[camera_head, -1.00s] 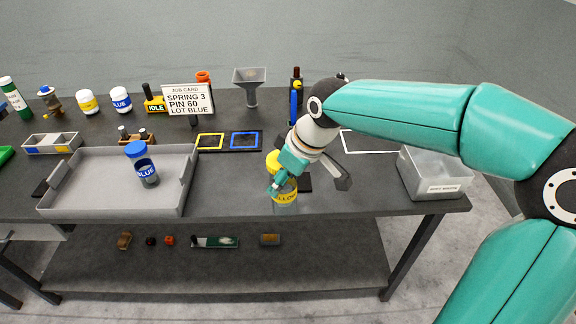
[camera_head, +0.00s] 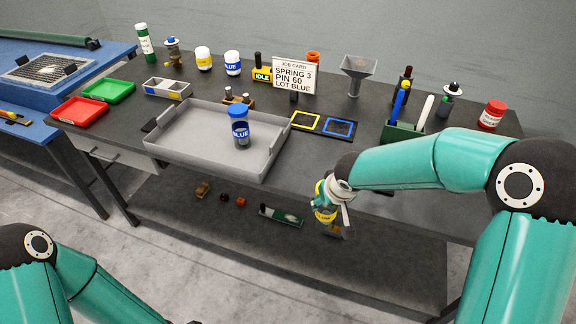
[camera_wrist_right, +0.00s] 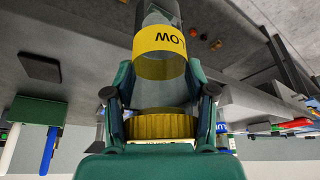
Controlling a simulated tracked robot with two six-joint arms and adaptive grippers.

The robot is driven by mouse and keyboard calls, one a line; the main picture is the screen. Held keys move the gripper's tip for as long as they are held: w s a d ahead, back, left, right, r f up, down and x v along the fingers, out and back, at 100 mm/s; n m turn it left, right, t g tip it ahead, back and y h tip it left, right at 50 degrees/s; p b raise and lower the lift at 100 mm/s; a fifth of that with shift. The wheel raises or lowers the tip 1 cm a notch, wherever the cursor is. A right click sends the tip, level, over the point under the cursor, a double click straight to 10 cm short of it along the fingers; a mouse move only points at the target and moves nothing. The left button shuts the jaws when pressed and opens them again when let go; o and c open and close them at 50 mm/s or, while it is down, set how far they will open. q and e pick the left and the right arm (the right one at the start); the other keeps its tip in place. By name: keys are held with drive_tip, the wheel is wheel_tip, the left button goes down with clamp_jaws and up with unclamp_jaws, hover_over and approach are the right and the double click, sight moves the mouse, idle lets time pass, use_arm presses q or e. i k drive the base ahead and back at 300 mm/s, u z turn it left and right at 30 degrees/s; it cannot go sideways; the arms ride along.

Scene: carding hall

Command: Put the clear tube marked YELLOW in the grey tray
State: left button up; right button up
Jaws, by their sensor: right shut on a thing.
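The clear tube with a yellow lid and yellow label (camera_head: 325,216) is in my right gripper (camera_head: 328,200). In the wrist view the tube (camera_wrist_right: 160,63) lies between both fingers of the right gripper (camera_wrist_right: 160,95), its label partly readable as "LOW". In the head view it hangs at the table's front edge, apart from the tray and to its right. The grey tray (camera_head: 200,158) lies on the table at left of centre. A blue-lidded clear tube marked BLUE (camera_head: 239,128) stands upright inside it. My left arm shows at lower left, but its gripper is out of view.
A job card (camera_head: 294,76) stands behind the tray. Yellow and blue framed squares (camera_head: 338,129) lie to the tray's right. A green holder (camera_head: 403,132) with pens stands farther right. The tray floor left of the blue tube is clear. Small parts lie on the lower shelf (camera_head: 220,225).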

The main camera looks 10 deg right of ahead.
sight(198, 134)
drive_tip(key=k, duration=1.2)
drive_tip(key=u, duration=0.4)
drive_tip(key=i, duration=1.05)
drive_tip(key=u, duration=0.45)
drive_tip(key=i, duration=0.85)
drive_tip(key=z, duration=0.25)
